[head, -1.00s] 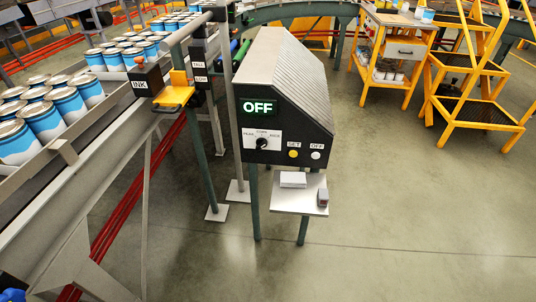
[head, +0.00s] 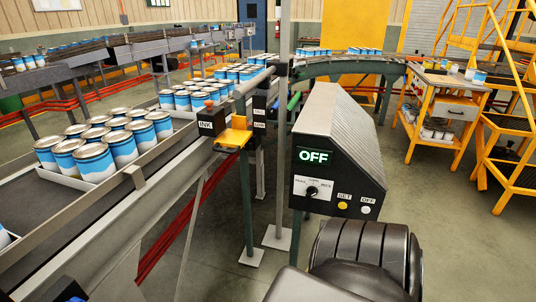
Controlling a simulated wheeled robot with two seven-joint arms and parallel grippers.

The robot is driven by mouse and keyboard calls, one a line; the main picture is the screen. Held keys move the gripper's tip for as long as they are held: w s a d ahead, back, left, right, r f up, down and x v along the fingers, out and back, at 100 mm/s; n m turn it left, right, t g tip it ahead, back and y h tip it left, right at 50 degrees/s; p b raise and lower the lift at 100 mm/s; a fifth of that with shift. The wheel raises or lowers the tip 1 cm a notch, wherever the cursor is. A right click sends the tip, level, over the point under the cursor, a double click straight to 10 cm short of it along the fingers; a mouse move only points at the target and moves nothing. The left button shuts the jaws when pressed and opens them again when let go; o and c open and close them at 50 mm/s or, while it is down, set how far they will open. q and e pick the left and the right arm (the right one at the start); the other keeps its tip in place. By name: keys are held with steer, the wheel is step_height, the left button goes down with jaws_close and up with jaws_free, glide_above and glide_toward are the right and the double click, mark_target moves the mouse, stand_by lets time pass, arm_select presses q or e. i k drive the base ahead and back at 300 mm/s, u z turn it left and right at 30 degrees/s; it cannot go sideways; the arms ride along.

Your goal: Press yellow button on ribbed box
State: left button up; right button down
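The ribbed box (head: 350,125) stands right of centre, dark-fronted with a sloped ribbed grey top. Its lit display (head: 314,156) reads OFF in green. Below it are a white dial plate with a black knob (head: 312,191), a yellow button (head: 342,206) under a SET label, and a white button (head: 366,210) under an OFF label. My dark right arm (head: 365,255) rises in the foreground just below the buttons and hides the small shelf. Neither gripper's fingers can be made out.
A conveyor with blue-and-white cans (head: 100,145) runs along the left. A yellow bracket (head: 234,135) and an INK box (head: 207,126) sit on its rail. A grey post stands left of the box. A yellow cart (head: 440,105) and yellow steps (head: 510,150) stand at right.

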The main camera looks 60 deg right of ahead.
mark_target(342, 205)
steer(key=u, duration=0.35)
steer(key=k, duration=0.85)
steer(key=z, duration=1.15)
